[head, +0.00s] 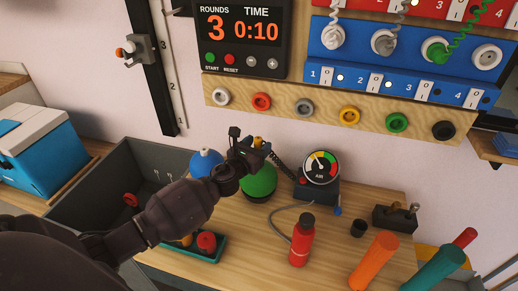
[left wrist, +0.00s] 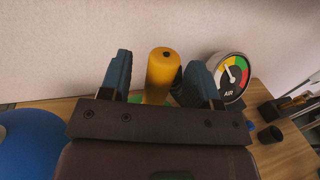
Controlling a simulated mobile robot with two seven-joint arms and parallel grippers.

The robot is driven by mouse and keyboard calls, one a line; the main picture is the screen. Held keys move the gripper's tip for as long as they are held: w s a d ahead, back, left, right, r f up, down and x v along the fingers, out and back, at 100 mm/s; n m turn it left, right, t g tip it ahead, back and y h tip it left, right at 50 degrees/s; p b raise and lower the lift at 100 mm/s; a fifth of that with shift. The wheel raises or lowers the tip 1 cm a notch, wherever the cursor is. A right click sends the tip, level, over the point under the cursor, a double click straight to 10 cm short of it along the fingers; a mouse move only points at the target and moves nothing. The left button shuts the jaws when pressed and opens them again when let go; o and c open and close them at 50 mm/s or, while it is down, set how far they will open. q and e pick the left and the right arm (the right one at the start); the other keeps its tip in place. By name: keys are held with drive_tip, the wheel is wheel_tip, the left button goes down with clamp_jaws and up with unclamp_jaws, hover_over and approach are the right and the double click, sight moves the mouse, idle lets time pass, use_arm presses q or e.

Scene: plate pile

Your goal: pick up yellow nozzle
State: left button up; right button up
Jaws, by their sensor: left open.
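The yellow nozzle (left wrist: 162,78) stands upright between the two fingers of my left gripper (left wrist: 158,62) in the left wrist view. The fingers are open, one on each side, with a gap visible on both sides. In the head view my left gripper (head: 250,150) is above the green dome (head: 260,181), and a small yellow part of the nozzle (head: 257,140) shows at it. The nozzle's lower end is hidden behind the gripper, so I cannot tell what it rests on. My right gripper is not in view.
A blue dome (head: 205,163) stands left of the green one. The air gauge (head: 320,167) is close on the right, with a hose. A red bottle (head: 301,240) and orange (head: 374,262) and green cylinders stand nearer. A green tray (head: 218,256) holds small parts.

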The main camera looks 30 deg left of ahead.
use_arm(q)
drive_tip(key=shift+w, duration=0.25)
drive_tip(key=shift+c, duration=0.3)
drive_tip(key=c, duration=1)
drive_tip(key=shift+r, duration=0.1)
